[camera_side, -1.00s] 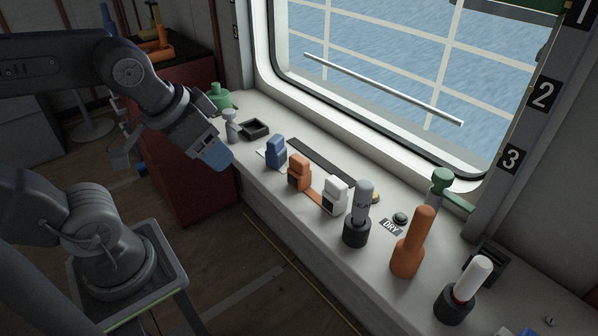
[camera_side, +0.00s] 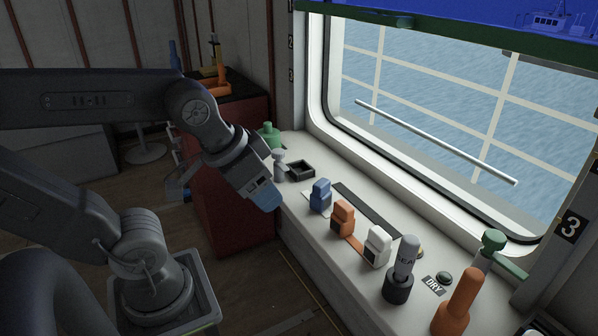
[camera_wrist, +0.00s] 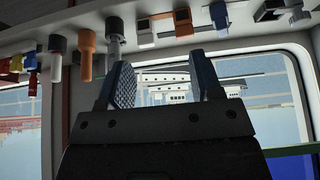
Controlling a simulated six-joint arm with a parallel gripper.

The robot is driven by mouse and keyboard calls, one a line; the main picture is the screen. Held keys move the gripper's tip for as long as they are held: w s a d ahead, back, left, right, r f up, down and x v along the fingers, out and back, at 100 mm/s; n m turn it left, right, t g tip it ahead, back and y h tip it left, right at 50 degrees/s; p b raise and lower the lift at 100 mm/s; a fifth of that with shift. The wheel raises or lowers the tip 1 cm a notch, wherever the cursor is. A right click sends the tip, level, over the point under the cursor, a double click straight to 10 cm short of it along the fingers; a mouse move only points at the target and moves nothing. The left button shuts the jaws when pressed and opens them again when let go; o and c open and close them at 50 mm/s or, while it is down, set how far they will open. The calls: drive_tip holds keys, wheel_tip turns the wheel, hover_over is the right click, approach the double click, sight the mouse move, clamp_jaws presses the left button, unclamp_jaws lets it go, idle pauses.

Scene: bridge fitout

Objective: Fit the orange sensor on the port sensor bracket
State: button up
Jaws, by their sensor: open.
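The orange sensor (camera_side: 343,217) stands upright on the white window sill, between a blue sensor (camera_side: 320,195) and a white sensor (camera_side: 378,246). It also shows in the wrist view (camera_wrist: 183,22), at the top, where the scene appears upside down. My gripper (camera_side: 265,196) is at the sill's near edge, left of the blue sensor and apart from the orange one. In the wrist view my gripper (camera_wrist: 163,88) has its two dark blue fingers spread with nothing between them. I cannot tell which fixture is the port sensor bracket.
A grey post (camera_side: 280,164), a black tray (camera_side: 302,169) and a green object (camera_side: 270,135) stand at the sill's far end. A grey handle (camera_side: 403,262) and an orange handle (camera_side: 460,300) stand at the near end. The window (camera_side: 440,110) runs behind. A red cabinet (camera_side: 235,200) is below.

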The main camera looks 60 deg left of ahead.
drive_tip(key=m+g, duration=0.6)
drive_tip(key=m, duration=1.1)
hover_over(344, 205)
wheel_tip(344, 205, down, 3)
wheel_tip(344, 205, down, 13)
drive_tip(key=shift+f, duration=0.15)
drive_tip(key=c, duration=1.1)
drive_tip(key=shift+r, duration=3.55)
